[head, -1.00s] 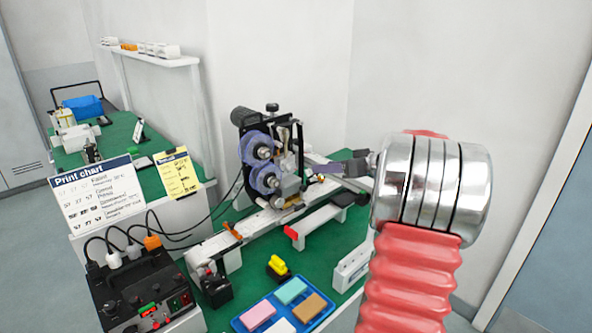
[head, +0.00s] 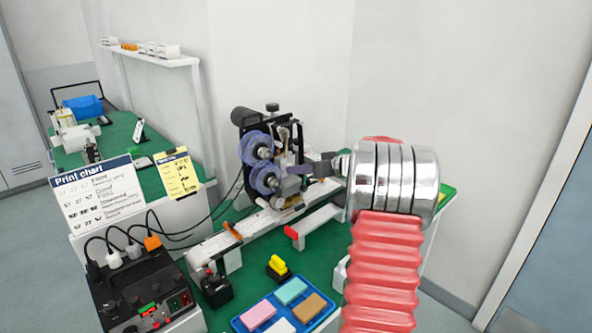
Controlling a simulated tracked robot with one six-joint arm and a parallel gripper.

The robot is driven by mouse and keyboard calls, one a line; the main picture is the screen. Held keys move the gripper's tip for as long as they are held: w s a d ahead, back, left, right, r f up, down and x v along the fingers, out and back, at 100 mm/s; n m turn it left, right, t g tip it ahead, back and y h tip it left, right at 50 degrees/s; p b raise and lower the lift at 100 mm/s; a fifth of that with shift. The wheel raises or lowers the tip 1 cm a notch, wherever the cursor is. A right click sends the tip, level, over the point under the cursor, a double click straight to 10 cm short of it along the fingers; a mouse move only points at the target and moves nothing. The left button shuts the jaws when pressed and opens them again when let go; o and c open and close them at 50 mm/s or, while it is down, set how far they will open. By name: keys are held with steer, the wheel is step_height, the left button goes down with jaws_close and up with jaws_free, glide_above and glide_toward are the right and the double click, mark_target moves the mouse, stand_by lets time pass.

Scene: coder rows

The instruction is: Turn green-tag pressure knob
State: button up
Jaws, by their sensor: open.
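The coder machine (head: 265,160) stands on the green bench, with two purple-blue reels on its front and a dark knob (head: 272,107) on top. I cannot make out a green tag on any knob, so the pressure knob is not identified. My gripper (head: 301,170) reaches in from the right, just right of the reels, near the machine's right side. It is small in this view and its jaws are open. I see nothing held in it. I cannot tell whether it touches the machine. My wrist and red arm cover the bench's right side.
A white rail (head: 225,240) runs under the machine. A red-ended white bar (head: 313,226) lies in front. A blue tray (head: 250,321) of coloured blocks, a yellow-topped item (head: 278,266) and a black control box (head: 140,290) with cables stand nearer. The wall is close behind.

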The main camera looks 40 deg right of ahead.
steer(key=shift+x, duration=1.25)
steer(key=shift+c, duration=0.3)
steer(key=c, duration=1)
steer(key=shift+o, duration=0.2)
steer(key=shift+d+f+m+y, duration=0.1)
steer(key=shift+d+m+y, duration=0.05)
steer(key=shift+m+y, duration=0.8)
steer(key=o, duration=1)
